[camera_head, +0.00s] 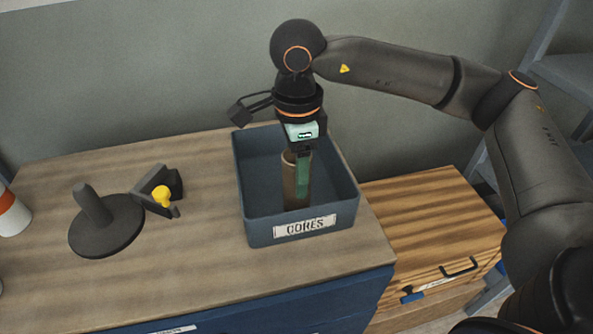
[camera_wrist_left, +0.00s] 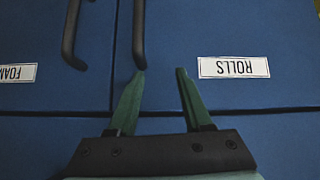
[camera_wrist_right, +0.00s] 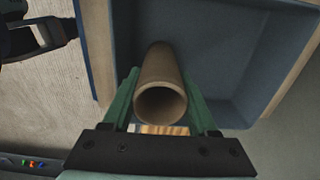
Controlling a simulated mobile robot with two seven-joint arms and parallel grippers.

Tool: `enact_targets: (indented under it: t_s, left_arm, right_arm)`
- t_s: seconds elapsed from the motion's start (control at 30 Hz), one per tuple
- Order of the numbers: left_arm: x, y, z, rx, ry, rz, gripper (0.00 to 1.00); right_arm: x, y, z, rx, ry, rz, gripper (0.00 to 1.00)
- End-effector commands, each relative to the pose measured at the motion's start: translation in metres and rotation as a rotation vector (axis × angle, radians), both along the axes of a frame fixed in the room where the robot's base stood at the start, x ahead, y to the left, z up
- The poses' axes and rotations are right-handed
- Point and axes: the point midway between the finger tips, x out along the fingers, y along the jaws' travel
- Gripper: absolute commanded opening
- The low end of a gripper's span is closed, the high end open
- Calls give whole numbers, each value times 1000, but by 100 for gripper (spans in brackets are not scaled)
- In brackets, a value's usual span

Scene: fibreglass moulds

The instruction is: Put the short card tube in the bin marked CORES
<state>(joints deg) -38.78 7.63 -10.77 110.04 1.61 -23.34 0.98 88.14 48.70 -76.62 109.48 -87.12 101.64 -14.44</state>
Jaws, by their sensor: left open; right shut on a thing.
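The short card tube (camera_head: 290,172) is brown and hollow, and stands roughly upright inside the blue-grey bin marked CORES (camera_head: 256,232). My right gripper (camera_head: 303,178) reaches down into the bin and is shut on the tube. In the right wrist view the tube (camera_wrist_right: 161,80) lies between the green fingers (camera_wrist_right: 163,108), its open end facing the camera. The bin's inside (camera_wrist_right: 225,45) surrounds it there. I cannot tell whether the tube's lower end touches the bin floor. My left gripper (camera_wrist_left: 160,75) is open and empty in front of blue drawer fronts.
A dark round stand with a post (camera_head: 105,228) and a dark bracket with a yellow knob (camera_head: 161,192) are left of the bin. A white and orange cylinder (camera_head: 12,213) is at the left edge. A wooden chest (camera_head: 430,215) stands right. In the left wrist view, drawer handles (camera_wrist_left: 139,35) are near the fingers.

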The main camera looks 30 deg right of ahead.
Motion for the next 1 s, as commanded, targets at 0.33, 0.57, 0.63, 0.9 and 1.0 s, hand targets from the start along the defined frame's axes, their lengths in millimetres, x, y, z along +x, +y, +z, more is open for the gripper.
enact_targets:
  t_s: [0.33, 0.57, 0.63, 0.9, 1.0]
  left_arm:
    - [1, -2, -1, -4, 0, -4, 50]
    - [2, -3, 1, -4, -3, -3, 50]
    - [2, -3, 5, -4, -6, -4, 50]
    - [3, -2, 3, -5, -12, -2, 50]
    - [3, -1, 3, -4, -11, -1, 50]
  right_arm:
    - [0, 0, -2, 0, 0, 0, 89]
    - [0, 0, -1, 0, 0, 0, 89]
    - [0, 0, 2, 0, 0, 0, 89]
    - [1, 1, 47, 2, -5, 1, 89]
    - [1, 1, 70, 2, -5, 1, 89]
